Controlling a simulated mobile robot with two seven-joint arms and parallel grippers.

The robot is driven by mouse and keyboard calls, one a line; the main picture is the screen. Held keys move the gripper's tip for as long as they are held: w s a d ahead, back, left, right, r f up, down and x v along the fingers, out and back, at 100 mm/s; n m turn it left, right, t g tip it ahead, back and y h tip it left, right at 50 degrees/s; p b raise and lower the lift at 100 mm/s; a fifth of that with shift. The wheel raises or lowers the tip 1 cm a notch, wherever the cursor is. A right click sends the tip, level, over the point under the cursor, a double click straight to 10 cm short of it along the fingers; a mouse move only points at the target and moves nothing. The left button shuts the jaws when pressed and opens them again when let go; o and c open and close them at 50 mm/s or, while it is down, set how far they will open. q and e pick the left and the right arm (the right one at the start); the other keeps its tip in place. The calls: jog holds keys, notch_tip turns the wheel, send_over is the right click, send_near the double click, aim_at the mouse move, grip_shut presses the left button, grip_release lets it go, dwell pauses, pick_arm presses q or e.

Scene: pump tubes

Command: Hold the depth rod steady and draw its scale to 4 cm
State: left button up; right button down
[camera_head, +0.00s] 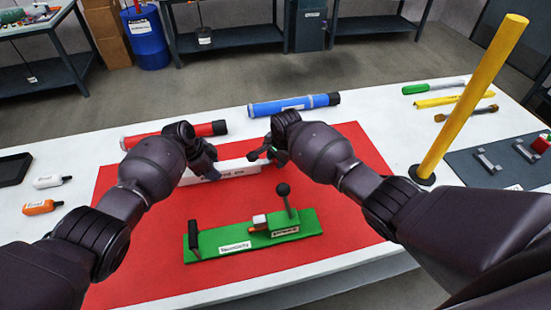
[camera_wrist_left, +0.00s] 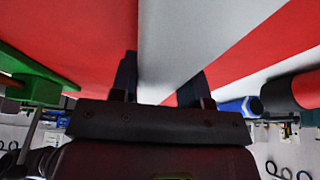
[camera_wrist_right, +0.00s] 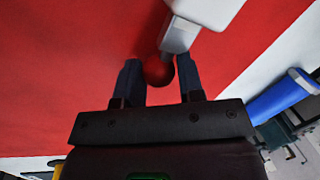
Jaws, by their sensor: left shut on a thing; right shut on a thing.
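The depth rod (camera_head: 237,170) is a long white body with a printed label, lying on the red mat in the head view. My left gripper (camera_head: 207,163) is shut on the body near its left part; the left wrist view shows the pale body (camera_wrist_left: 168,40) between the fingers. My right gripper (camera_head: 266,156) is at the rod's right end. In the right wrist view it is shut on a dark red round knob (camera_wrist_right: 158,71). A short grey scale strip (camera_wrist_right: 178,37) shows between knob and white body (camera_wrist_right: 208,8). Its marks cannot be read.
A green fixture (camera_head: 235,238) with an upright black-knobbed lever stands in front on the red mat (camera_head: 130,265). A red tube (camera_head: 205,129) and a blue tube (camera_head: 290,105) lie behind. A tall yellow pole (camera_head: 470,100) stands at right. Bottles (camera_head: 43,207) lie at left.

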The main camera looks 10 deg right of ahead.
aim_at(289, 164)
jog(key=d, duration=0.3)
jog(key=shift+s+d, duration=0.1)
jog(key=shift+d, duration=0.3)
pick_arm(q)
jog(key=shift+a, duration=0.1)
pick_arm(e)
jog(key=shift+a, duration=0.15)
jog(key=c, duration=0.8)
grip_release()
jog(key=shift+o, duration=0.2)
notch_tip(289, 164, up, 12)
jog(key=s+d, duration=0.1)
jog(key=shift+s+d+f, duration=0.15)
jog(key=shift+s, duration=0.25)
pick_arm(q)
jog(key=o, duration=1.2)
